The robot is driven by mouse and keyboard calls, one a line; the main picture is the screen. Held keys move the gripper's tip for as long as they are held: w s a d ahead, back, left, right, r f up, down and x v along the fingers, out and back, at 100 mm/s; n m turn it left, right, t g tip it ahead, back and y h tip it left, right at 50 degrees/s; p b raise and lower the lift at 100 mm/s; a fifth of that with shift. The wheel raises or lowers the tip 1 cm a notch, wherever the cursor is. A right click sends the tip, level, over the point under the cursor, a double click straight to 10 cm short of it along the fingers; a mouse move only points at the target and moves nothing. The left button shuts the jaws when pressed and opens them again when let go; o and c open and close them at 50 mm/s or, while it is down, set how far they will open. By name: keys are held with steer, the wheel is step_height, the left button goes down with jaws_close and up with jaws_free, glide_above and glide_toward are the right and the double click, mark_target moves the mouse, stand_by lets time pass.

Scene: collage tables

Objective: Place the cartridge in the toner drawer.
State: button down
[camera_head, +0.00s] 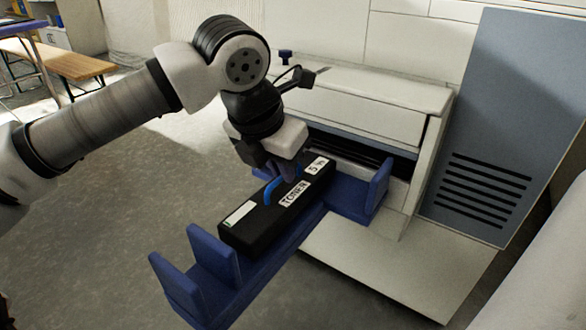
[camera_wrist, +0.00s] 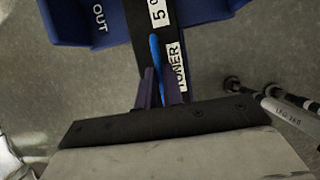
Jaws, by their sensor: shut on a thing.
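The black toner cartridge (camera_head: 240,238) has white labels reading "TONER" and "5" and a blue handle (camera_head: 268,192). It also shows in the wrist view (camera_wrist: 190,36). My gripper (camera_head: 287,172) is shut on the handle at the cartridge's top; its fingers (camera_wrist: 160,88) flank the handle in the wrist view. The blue toner drawer (camera_head: 225,283) extends from the white machine, with upright walls at its near end and another at right. The cartridge lies lengthwise over the drawer; I cannot tell whether it touches the drawer floor. The wrist view shows a drawer part marked "OUT" (camera_wrist: 78,22).
The white machine (camera_head: 350,105) stands behind the drawer with a dark slot open. A blue-grey vented panel (camera_head: 500,140) rises at right. A pale flat surface (camera_head: 385,262) lies right of the drawer. The grey floor at left is clear; a wooden bench (camera_head: 65,65) is far back.

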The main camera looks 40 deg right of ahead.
steer(key=d, duration=0.1)
steer(key=d+b, duration=0.1)
steer(key=w+d+f+b, duration=0.1)
steer(key=shift+d, duration=0.1)
steer(key=shift+f, duration=0.1)
steer(key=c, duration=2)
jaws_free()
steer(key=shift+f, duration=0.15)
steer(key=o, duration=0.5)
steer(key=shift+c, duration=0.2)
